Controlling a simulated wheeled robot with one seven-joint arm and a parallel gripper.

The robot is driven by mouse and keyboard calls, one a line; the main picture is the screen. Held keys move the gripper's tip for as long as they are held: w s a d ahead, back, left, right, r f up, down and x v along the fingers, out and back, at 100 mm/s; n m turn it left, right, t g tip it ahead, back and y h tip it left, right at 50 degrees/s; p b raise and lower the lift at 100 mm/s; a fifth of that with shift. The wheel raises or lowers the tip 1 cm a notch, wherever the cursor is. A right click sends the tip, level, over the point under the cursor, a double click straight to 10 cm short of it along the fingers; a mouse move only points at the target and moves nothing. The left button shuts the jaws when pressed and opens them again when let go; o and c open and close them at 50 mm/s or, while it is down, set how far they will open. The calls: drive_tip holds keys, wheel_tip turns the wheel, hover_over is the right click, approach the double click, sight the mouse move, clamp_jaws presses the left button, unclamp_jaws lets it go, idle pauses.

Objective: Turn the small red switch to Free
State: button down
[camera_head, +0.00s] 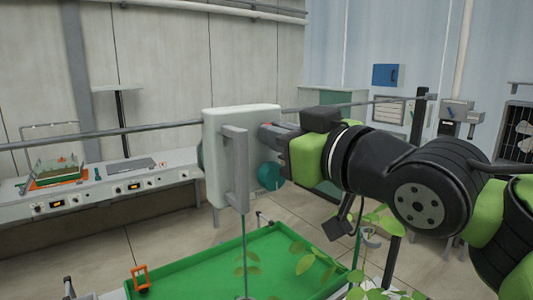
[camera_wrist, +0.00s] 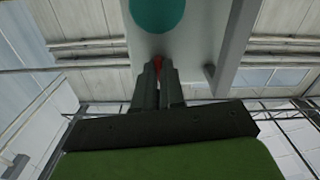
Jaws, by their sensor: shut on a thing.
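The small red switch (camera_head: 266,125) is on the right part of the front of a pale box (camera_head: 212,160) on a rail; only a bit of red shows beside my gripper. In the wrist view the red switch (camera_wrist: 158,61) shows between the fingertips. My gripper (camera_head: 274,129) comes in from the right and is shut on the switch, its fingers (camera_wrist: 158,72) close together. A teal round knob (camera_head: 269,176) is on the same box below the gripper; it also shows in the wrist view (camera_wrist: 157,12). Lettering under the knob is too small to read surely. The switch's position marks are hidden.
A grey upright bar handle (camera_head: 236,168) stands out from the box front, left of my gripper. A green tray (camera_head: 190,272) with leafy plants is below. A long bench (camera_head: 100,195) with small devices runs along the left wall.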

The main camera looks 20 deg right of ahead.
drive_tip(key=shift+a+n+b, duration=0.1)
drive_tip(key=shift+n+b, duration=1.75)
drive_tip(key=shift+n, duration=1.75)
drive_tip(key=c, duration=1.2)
unclamp_jaws()
drive_tip(key=shift+s, duration=0.1)
drive_tip(key=shift+c, duration=0.2)
drive_tip(key=p+v, duration=0.1)
drive_tip(key=v, duration=1.4)
drive_tip(key=shift+s, duration=0.35)
